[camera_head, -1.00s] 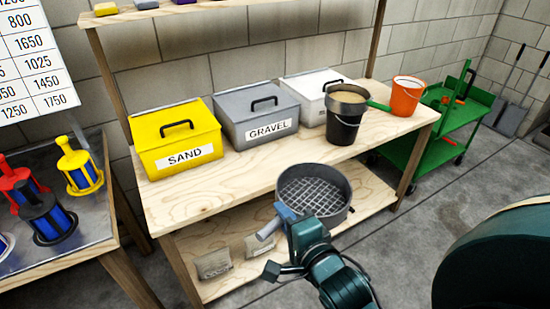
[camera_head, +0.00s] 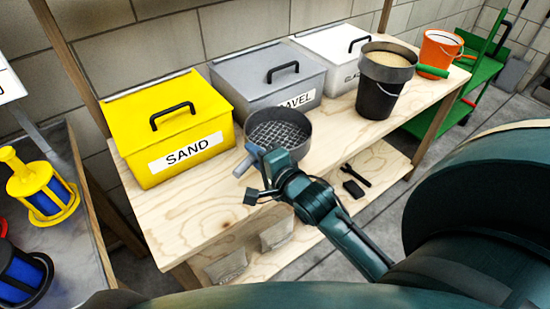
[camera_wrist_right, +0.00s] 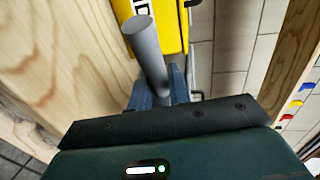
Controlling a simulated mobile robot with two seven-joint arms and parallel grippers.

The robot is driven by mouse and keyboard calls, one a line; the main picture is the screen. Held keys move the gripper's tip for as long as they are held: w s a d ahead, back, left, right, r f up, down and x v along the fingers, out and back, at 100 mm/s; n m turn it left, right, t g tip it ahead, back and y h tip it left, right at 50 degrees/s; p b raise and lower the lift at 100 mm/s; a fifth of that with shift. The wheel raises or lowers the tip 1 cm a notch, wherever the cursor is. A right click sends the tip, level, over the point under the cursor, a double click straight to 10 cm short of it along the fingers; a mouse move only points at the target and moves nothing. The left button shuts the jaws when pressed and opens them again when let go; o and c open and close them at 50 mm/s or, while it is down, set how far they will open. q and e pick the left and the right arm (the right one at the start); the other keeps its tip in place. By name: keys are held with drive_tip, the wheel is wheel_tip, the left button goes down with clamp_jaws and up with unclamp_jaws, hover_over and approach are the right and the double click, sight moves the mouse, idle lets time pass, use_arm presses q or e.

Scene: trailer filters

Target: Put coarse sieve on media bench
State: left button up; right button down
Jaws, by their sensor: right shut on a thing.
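The coarse sieve (camera_head: 280,131), a round grey pan with a wire mesh, is over the wooden media bench (camera_head: 205,215), in front of the gravel bin. I cannot tell whether it touches the bench top. My right gripper (camera_head: 265,163) is shut on the sieve's grey handle, which sticks out toward the bench's front edge. In the right wrist view the handle (camera_wrist_right: 146,52) stands between the fingers (camera_wrist_right: 158,88), and the sieve's pan is not visible. My left gripper is not in view.
Yellow SAND (camera_head: 170,125), grey GRAVEL (camera_head: 262,80) and white (camera_head: 340,52) bins line the bench's back. A dark bucket (camera_head: 377,97) with a sieve on top and an orange bucket (camera_head: 440,52) stand right. Bare wood lies at front left. A black tool (camera_head: 355,178) is on the lower shelf.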

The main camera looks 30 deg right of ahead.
drive_tip(key=shift+s+f+b, duration=0.1)
drive_tip(key=shift+f+b, duration=0.5)
drive_tip(key=shift+f, duration=2.95)
drive_tip(key=shift+f, duration=0.15)
drive_tip(key=c, duration=1.3)
unclamp_jaws()
